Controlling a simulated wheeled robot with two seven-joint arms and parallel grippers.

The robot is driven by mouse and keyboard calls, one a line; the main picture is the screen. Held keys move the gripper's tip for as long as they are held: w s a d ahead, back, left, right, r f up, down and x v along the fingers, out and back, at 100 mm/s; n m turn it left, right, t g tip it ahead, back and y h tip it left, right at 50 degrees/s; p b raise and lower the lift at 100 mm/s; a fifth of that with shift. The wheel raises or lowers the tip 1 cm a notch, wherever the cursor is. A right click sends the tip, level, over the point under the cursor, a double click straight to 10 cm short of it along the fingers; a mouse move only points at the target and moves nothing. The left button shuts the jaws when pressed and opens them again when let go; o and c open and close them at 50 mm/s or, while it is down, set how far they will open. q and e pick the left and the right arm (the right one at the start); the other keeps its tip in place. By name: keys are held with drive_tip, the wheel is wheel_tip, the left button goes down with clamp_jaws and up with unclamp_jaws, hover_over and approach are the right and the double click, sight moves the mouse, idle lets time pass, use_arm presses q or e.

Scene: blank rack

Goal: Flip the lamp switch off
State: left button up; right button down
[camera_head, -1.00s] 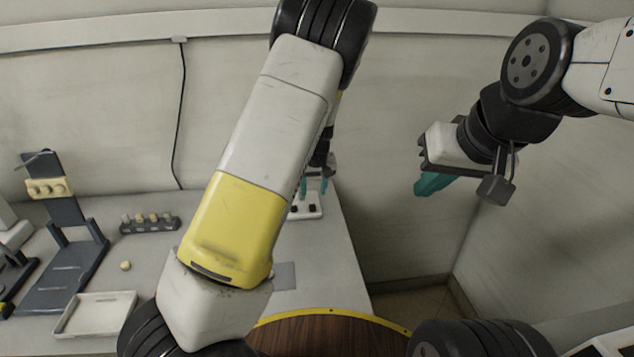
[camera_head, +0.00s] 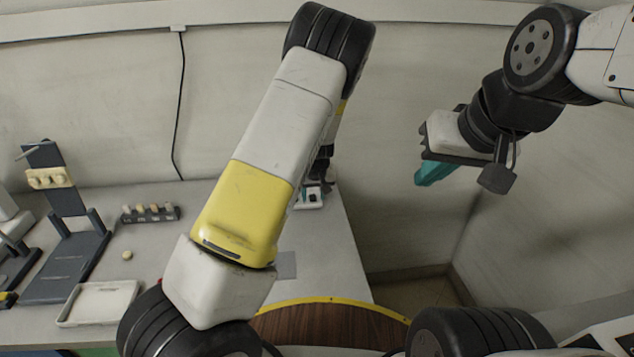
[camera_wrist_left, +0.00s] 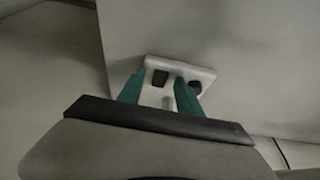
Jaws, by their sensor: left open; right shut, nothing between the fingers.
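A white switch plate (camera_head: 309,204) lies on the table near its right edge, partly hidden by my left arm. In the left wrist view the plate (camera_wrist_left: 206,73) shows two dark rocker switches, a left one (camera_wrist_left: 160,77) and a right one (camera_wrist_left: 195,87), and a small grey nub (camera_wrist_left: 167,102). My left gripper (camera_head: 312,191) is at the plate. In the left wrist view its teal fingers (camera_wrist_left: 160,90) are apart, overlapping the plate, with nothing held; contact cannot be told. My right gripper (camera_head: 433,173) is shut and empty, raised in front of the wall. No lamp is recognisable.
A white tray (camera_head: 70,318), a dark stand (camera_head: 62,190), a small rack of pegs (camera_head: 150,218) and a small round piece (camera_head: 127,255) are on the left of the table. A grey patch (camera_head: 286,266) lies near the plate. A round wooden top (camera_head: 325,327) is in front.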

use_arm(q)
drive_tip(key=shift+c, duration=0.4)
clamp_jaws()
drive_tip(key=shift+w, duration=0.1)
drive_tip(key=shift+w+r+g, duration=0.15)
drive_tip(key=shift+w+g, duration=0.1)
drive_tip(key=shift+g, duration=0.85)
drive_tip(key=shift+o, duration=0.4)
unclamp_jaws()
